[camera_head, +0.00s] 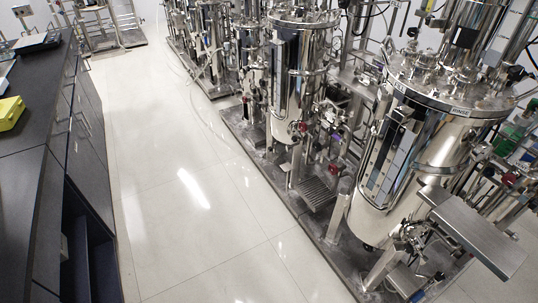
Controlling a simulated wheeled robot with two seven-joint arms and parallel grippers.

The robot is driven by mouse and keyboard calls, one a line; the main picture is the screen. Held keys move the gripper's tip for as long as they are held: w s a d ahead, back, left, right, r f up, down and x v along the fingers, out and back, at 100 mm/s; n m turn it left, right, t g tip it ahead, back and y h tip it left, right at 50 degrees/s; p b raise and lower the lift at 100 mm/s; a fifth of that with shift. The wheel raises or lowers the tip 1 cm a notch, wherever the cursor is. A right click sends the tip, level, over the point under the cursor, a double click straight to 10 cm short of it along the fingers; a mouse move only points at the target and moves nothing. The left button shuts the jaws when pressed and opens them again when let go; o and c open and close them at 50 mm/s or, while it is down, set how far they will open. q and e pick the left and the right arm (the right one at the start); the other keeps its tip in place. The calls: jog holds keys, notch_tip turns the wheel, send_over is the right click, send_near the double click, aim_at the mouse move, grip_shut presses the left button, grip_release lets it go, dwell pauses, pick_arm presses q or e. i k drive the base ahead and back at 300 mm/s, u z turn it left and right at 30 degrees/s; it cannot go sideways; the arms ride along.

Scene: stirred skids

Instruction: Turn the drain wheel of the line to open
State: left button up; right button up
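A row of steel stirred vessels on skids runs along the right side of the head view. The nearest large vessel (425,150) stands at the right, with piping and small valves under its base. A second steel vessel (300,80) stands behind it, further left. A small red knob (302,127) shows low on the front of that second vessel, and another red knob (508,179) shows among pipes at the right edge. I cannot tell which part is the drain wheel or how it is set. Neither of my grippers is in view.
A dark lab bench (35,150) with drawers runs along the left, bearing a yellow box (10,113). Between bench and skids lies a clear, glossy pale floor (190,220). A flat grey panel (475,230) juts out in front of the nearest vessel. The skid base (290,195) edges the aisle.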

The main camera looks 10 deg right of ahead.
aim_at(317, 143)
jog(key=u, duration=0.75)
jog(key=i, duration=2.35)
jog(key=z, duration=1.6)
jog(key=i, duration=0.6)
jog(key=z, duration=0.45)
